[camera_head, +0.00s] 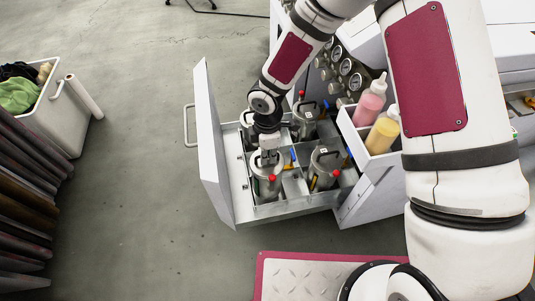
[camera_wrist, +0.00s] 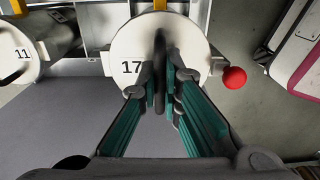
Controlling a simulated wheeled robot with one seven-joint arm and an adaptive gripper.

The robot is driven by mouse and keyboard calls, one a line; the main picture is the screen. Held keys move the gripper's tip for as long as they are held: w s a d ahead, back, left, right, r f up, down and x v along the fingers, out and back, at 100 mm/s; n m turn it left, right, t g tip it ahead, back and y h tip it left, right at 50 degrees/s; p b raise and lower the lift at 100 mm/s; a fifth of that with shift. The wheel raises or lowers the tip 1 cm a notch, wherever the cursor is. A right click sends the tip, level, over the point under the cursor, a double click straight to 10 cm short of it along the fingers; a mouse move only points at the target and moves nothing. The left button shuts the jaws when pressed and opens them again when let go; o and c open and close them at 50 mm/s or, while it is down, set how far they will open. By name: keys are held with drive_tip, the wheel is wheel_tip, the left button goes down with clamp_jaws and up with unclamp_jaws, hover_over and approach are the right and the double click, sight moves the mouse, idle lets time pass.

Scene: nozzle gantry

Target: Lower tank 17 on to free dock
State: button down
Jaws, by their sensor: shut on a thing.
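Tank 17 (camera_wrist: 132,48) has a pale round lid marked 17, a dark handle and a red ball knob at its right in the wrist view. My gripper (camera_wrist: 162,85) is shut on the handle. In the head view my gripper (camera_head: 268,156) is over the drawer's front left part, with the metal tank 17 (camera_head: 267,188) upright beneath it. I cannot tell whether its base touches the drawer floor. Tank 11 (camera_wrist: 14,56) shows at the left of the wrist view. The free dock is not clearly visible; my arm and the tanks hide parts of the drawer.
The open drawer (camera_head: 215,150) has a tall white front panel. Other tanks (camera_head: 325,170) stand in it, close beside mine. A side bin holds a pink bottle (camera_head: 370,104) and a yellow bottle (camera_head: 383,132). Gauges (camera_head: 345,68) are behind.

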sight(268, 165)
drive_tip(key=shift+f+b, duration=1.7)
drive_tip(key=shift+f, duration=0.45)
idle(0.5)
drive_tip(key=shift+f, duration=0.25)
drive_tip(key=c, duration=1.7)
unclamp_jaws()
drive_tip(key=shift+s+f, duration=0.1)
wheel_tip(268, 165, up, 12)
drive_tip(key=shift+r, duration=0.1)
